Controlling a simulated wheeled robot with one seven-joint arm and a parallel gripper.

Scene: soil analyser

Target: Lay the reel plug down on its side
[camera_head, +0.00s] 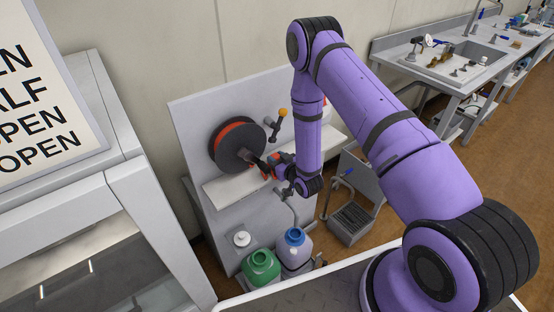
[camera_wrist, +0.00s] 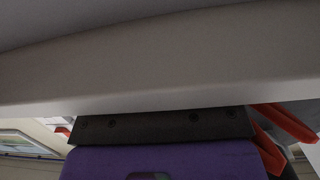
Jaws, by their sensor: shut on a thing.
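A dark reel (camera_head: 228,150) with an orange-red band is mounted on the upright grey panel. A small grey piece, which looks like the reel plug (camera_head: 245,155), shows at the reel's middle. My gripper (camera_head: 257,162) is at this piece, just above the white shelf, and appears shut on it. The fingers are small and partly hidden, so I cannot tell exactly how they grip it or how the plug is tilted. In the wrist view a broad grey surface fills the upper part, above my gripper's dark edge, and the plug cannot be made out.
The white shelf (camera_head: 225,188) runs below the reel, with clear room on its left part. A handle with an orange top (camera_head: 281,115) sticks out right of the reel.

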